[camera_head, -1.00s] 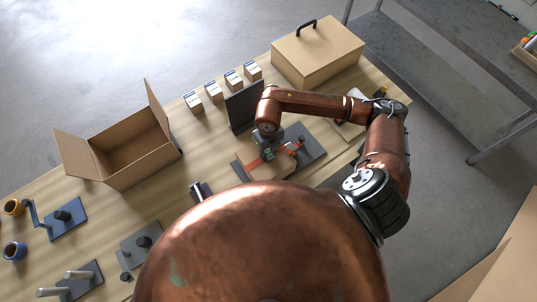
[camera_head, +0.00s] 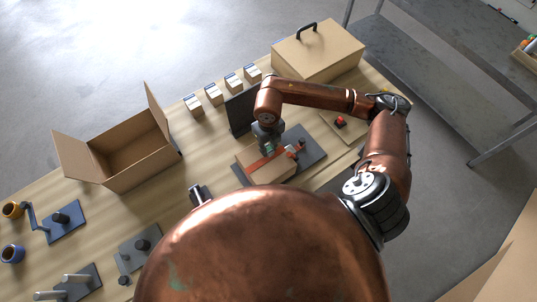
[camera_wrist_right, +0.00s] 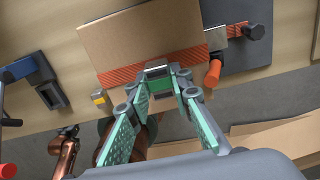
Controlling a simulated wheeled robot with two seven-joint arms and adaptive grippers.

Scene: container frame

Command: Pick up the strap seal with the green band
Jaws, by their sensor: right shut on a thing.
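The strap seal (camera_wrist_right: 158,84), a small grey piece with a green band, sits between the fingertips of my right gripper (camera_wrist_right: 162,92) in the right wrist view. The gripper is shut on it. The seal overlaps the orange strap (camera_wrist_right: 126,76) on a cardboard box (camera_wrist_right: 140,38); I cannot tell whether it touches the strap. In the head view my right gripper (camera_head: 269,146) is over the strapped box (camera_head: 262,168), and the seal is too small to make out well.
The strapped box rests on a dark plate (camera_head: 308,146) with a strap tool (camera_head: 293,151). An open carton (camera_head: 130,152) stands left, a closed handled box (camera_head: 318,52) at the back right. Several small boxes (camera_head: 213,94) line the far edge. A red button (camera_head: 340,121) is right.

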